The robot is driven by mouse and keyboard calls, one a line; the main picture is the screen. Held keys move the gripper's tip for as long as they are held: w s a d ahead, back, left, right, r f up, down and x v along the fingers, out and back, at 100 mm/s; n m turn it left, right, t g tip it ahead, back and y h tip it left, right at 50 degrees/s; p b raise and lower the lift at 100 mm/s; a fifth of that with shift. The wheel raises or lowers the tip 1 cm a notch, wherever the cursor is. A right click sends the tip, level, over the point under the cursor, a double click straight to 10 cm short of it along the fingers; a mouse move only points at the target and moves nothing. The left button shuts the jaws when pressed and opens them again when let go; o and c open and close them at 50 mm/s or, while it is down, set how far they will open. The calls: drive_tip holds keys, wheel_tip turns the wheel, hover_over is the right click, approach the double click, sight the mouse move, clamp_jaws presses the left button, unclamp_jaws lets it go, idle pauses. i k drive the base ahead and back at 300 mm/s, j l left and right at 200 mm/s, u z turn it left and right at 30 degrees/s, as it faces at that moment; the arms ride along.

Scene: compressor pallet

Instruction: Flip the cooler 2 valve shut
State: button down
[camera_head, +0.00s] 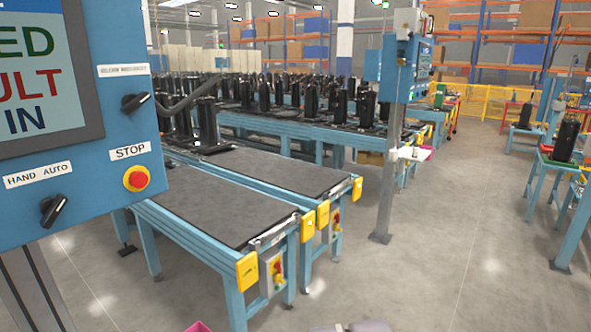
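I cannot make out a valve marked cooler 2 in this view. At the near left a blue control panel (125,100) carries a screen (35,75), cut off by the picture edge, with the letters "ED", "ULT" and "IN". A black knob (54,210) sits under a "HAND AUTO" label, and another black knob (136,102) sits higher up under a label too small to read surely. A red button (136,179) on yellow is marked "STOP". My gripper cannot be seen; a small pale grey shape (352,327) shows at the bottom edge.
Two blue conveyor tables (215,190) with dark tops and yellow end boxes (248,271) stand in the middle. Black cylindrical units (310,100) line the tables behind. A post (388,190) bears a blue cabinet (405,70).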

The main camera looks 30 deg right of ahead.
sight(425, 28)
drive_tip(key=i+l+z, duration=0.2)
drive_tip(key=l+z, duration=0.25)
drive_tip(key=i+l+z, duration=0.3)
drive_tip(key=l+z, duration=0.15)
drive_tip(key=i+l+z, duration=0.7)
drive_tip(key=z, duration=0.15)
drive_tip(key=i+z, duration=0.45)
drive_tip(key=i+l+u, duration=0.25)
drive_tip(key=i+u, duration=0.2)
drive_tip(key=i, duration=0.4)
drive_tip(key=i+l+u, duration=0.45)
drive_tip(key=i, duration=0.35)
drive_tip(key=i+l+u, duration=0.5)
drive_tip(key=i+l, duration=0.15)
drive_tip(key=l, duration=0.3)
